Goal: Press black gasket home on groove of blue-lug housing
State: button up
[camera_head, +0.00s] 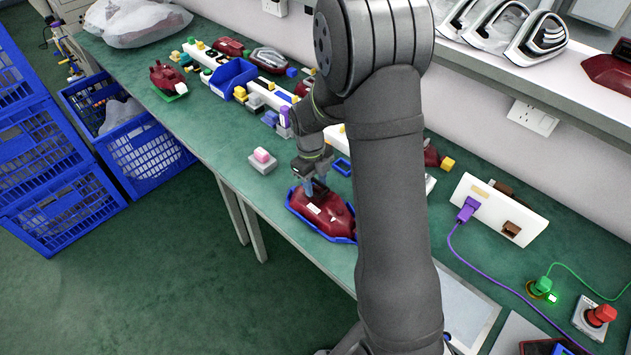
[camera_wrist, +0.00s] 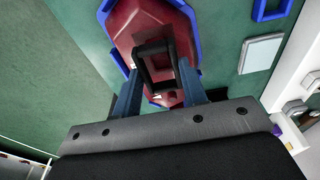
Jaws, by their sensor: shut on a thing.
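A dark red housing (camera_head: 328,212) lies with a blue rim (camera_head: 300,213) around its base on the green bench. The housing also fills the upper middle of the wrist view (camera_wrist: 133,25), with blue parts at its edges. My gripper (camera_head: 316,187) points down over the housing. In the wrist view its two blue fingers (camera_wrist: 158,75) are shut on the black gasket (camera_wrist: 140,65), a small rectangular ring with an open middle. The gasket is over the housing's face. I cannot tell whether it touches the groove, which is hidden behind the gasket and fingers.
A grey block with a pink top (camera_head: 263,158) stands left of the housing. Further back are a blue bin (camera_head: 233,77) and another red housing on a green base (camera_head: 167,80). A white socketed box (camera_head: 497,208) with a purple cable is at right. My arm hides part of the bench.

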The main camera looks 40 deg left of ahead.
jog(key=shift+f, duration=1.1)
dwell(0.6)
jog(key=o, duration=1)
jog(key=r, duration=0.5)
jog(key=a+r, duration=0.1)
jog(key=r, duration=0.5)
jog(key=a+r, duration=0.1)
jog(key=r, duration=0.5)
jog(key=shift+r, duration=0.15)
